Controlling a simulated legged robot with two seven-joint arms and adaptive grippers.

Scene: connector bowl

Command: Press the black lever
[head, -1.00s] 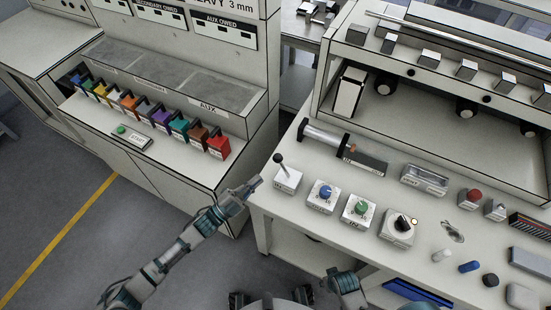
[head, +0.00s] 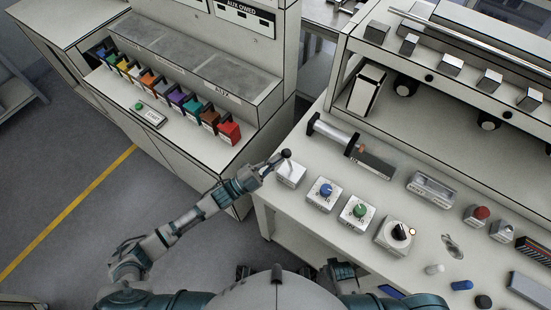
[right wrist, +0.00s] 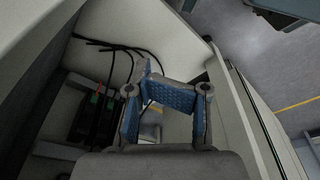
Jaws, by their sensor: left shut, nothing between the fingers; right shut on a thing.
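The black lever (head: 286,154) has a round black knob on a stem, standing on a white box (head: 292,175) at the left end of the bench in the head view. My left gripper (head: 275,162) is shut and empty, right beside the lever at its left. Whether it touches the stem or knob I cannot tell. My right gripper (right wrist: 165,100), with blue finger pads, fills the middle of the right wrist view. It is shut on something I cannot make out. In the head view the bench front hides it.
Right of the lever stand boxes with a blue knob (head: 326,190), a green knob (head: 359,210) and a black dial (head: 400,233). A metal cylinder (head: 333,132) lies behind. Coloured bins (head: 190,108) line the left counter. Dark cables (right wrist: 115,50) hang near my right gripper.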

